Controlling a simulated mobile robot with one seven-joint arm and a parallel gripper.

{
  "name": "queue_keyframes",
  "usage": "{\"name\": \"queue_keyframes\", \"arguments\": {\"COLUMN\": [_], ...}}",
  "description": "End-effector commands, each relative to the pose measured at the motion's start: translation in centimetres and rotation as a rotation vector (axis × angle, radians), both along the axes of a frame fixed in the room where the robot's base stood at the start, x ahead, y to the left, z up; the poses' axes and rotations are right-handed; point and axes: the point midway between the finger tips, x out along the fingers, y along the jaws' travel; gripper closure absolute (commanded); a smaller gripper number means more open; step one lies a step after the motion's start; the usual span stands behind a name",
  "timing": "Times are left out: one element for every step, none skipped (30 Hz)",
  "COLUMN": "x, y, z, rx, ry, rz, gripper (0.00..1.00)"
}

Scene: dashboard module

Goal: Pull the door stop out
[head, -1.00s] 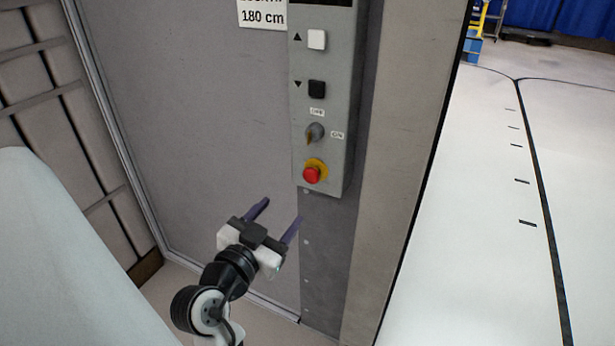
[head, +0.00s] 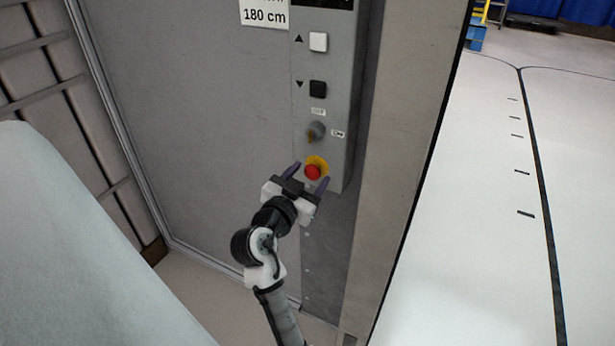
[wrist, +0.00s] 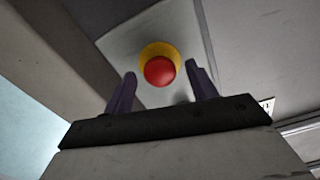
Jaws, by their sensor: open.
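The door stop is a red mushroom button (head: 313,172) on a yellow round base (head: 319,162), low on the grey control panel (head: 328,60). My gripper (head: 309,176) is open, with its two purple fingers pointing up at the panel on either side of the red button in the head view. In the wrist view the red button (wrist: 159,71) and its yellow ring (wrist: 147,53) show just beyond and between the fingertips (wrist: 162,80). The fingers are apart from each other and hold nothing. I cannot tell how far the fingertips are from the panel.
Above the button are a selector knob (head: 316,131), a black square button (head: 318,89) and a white square button (head: 318,42). A grey door panel (head: 190,120) lies to the left and a beige post (head: 405,150) to the right. Open floor (head: 470,220) is at the far right.

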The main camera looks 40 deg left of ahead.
Motion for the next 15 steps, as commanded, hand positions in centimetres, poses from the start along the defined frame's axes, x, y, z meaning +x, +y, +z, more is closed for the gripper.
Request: {"name": "queue_keyframes", "arguments": {"x": [-0.01, -0.02, -0.02, -0.02, -0.03, -0.03, -0.03, -0.03, -0.04, -0.04, -0.04, -0.04, -0.04, -0.04, -0.04], "y": [0.00, -0.02, -0.02, -0.02, -0.01, -0.02, -0.02, -0.02, -0.02, -0.02, -0.02, -0.02, -0.02, -0.02, -0.02], "z": [0.00, 0.01, 0.01, 0.01, 0.00, 0.01, 0.01, 0.01, 0.01, 0.00, 0.00, 0.00, 0.01, 0.01, 0.00], "rx": [0.000, 0.000, 0.000, 0.000, 0.000, 0.000, 0.000, 0.000, -0.001, -0.001, -0.001, -0.001, -0.001, -0.001, -0.001], "ry": [0.000, 0.000, 0.000, 0.000, 0.000, 0.000, 0.000, 0.000, 0.000, 0.000, 0.000, 0.000, 0.000, 0.000, 0.000], "rz": [0.000, 0.000, 0.000, 0.000, 0.000, 0.000, 0.000, 0.000, 0.000, 0.000, 0.000, 0.000, 0.000, 0.000, 0.000], "gripper": [0.43, 0.47, 0.52, 0.56, 0.60, 0.65, 0.69, 0.73, 0.78, 0.82, 0.86, 0.91, 0.95, 0.99, 1.00]}}
